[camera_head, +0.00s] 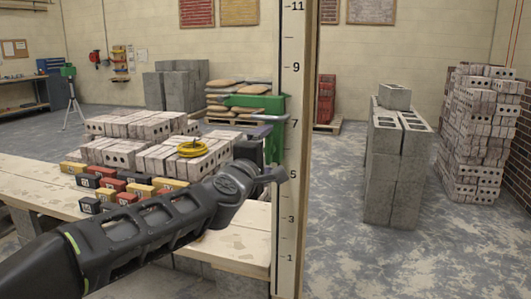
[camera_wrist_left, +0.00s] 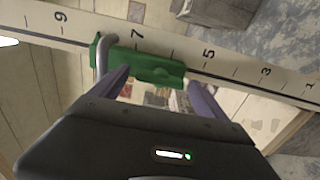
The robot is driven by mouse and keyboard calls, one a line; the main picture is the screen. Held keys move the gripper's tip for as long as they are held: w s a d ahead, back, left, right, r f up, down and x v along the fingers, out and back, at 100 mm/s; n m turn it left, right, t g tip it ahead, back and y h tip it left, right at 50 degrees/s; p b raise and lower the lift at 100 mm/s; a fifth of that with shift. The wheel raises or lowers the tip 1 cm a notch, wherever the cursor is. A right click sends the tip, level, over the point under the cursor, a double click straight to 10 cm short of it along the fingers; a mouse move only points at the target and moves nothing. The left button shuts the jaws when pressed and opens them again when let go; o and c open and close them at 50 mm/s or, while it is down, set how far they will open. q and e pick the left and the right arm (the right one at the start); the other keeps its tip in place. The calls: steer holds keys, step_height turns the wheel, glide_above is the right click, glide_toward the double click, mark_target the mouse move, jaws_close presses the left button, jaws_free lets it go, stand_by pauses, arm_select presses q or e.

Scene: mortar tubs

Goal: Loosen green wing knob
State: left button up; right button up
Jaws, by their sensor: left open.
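A green clamp (camera_head: 276,130) sits on the upright white scale post (camera_head: 289,210), near the 7 mark. In the left wrist view the green clamp (camera_wrist_left: 118,58) lies across the scale (camera_wrist_left: 218,62), with a grey curved bar at its left end. A small green raised part (camera_wrist_left: 160,73) on its face may be the wing knob; its outline is unclear. My left gripper (camera_head: 280,146) is open in front of the post. In the left wrist view its two fingers (camera_wrist_left: 160,80) stand apart, toward either end of the clamp. I cannot tell whether they touch it. My right gripper is not in view.
A wooden bench (camera_head: 235,245) at left holds pale bricks (camera_head: 130,151), small coloured blocks (camera_head: 112,183) and a yellow coil (camera_head: 192,149). Grey concrete blocks (camera_head: 392,180) and a tall brick stack (camera_head: 475,140) stand at right. The floor between post and blocks is clear.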

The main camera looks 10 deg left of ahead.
arm_select(q)
steer(key=s, duration=0.7)
steer(key=shift+s+a, duration=0.25)
steer(key=shift+s, duration=0.1)
